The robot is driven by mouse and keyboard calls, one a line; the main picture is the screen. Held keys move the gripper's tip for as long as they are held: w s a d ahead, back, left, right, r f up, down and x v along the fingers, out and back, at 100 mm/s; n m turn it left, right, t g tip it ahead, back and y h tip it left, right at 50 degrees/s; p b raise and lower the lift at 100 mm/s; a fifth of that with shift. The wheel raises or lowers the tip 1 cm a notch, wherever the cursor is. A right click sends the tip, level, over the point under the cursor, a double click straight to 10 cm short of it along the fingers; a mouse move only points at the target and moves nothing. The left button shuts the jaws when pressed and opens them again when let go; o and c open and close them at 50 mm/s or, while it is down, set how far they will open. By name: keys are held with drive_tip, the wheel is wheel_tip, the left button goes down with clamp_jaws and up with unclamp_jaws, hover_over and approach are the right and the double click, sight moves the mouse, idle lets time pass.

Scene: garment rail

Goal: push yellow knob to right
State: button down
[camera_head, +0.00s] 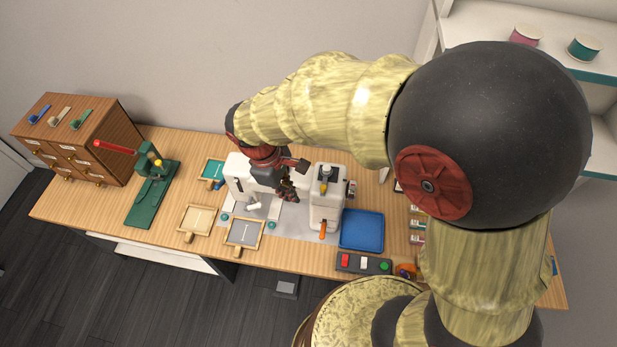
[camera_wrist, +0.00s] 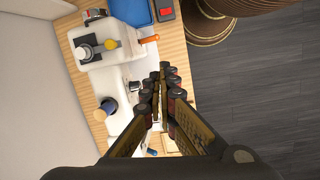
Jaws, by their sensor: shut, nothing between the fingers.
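A yellow knob (camera_head: 323,188) sits on the right-hand end of the white sewing machine (camera_head: 325,212), in front of a dark piece with a light top. In the wrist view the yellow knob (camera_wrist: 112,45) is at the upper left, on the machine (camera_wrist: 128,48). My gripper (camera_head: 287,193) is over the machine, left of the knob and apart from it. In the wrist view my gripper (camera_wrist: 161,72) shows its fingers together and empty, with the knob up and left of the tips. The gap in height is hard to judge.
An orange lever (camera_head: 323,229) sticks out at the machine's front. A blue tray (camera_head: 361,230) lies right of it and a button box (camera_head: 363,263) in front. A green press (camera_head: 152,193) with a red handle and a wooden drawer cabinet (camera_head: 75,140) stand at left.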

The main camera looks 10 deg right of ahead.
drive_tip(key=w+a+n+h, duration=0.1)
drive_tip(key=w+n, duration=0.5)
drive_tip(key=n, duration=0.1)
drive_tip(key=shift+w+f+t, duration=0.15)
drive_tip(key=shift+f+t, duration=0.05)
drive_tip(key=shift+t, duration=0.1)
drive_tip(key=d+f+p, duration=0.2)
drive_tip(key=d+f, duration=0.5)
drive_tip(key=f, duration=0.2)
drive_tip(key=shift+w+d+f, duration=0.15)
drive_tip(key=shift+d+f, duration=0.1)
drive_tip(key=shift+f, duration=0.05)
drive_tip(key=shift+d, duration=0.1)
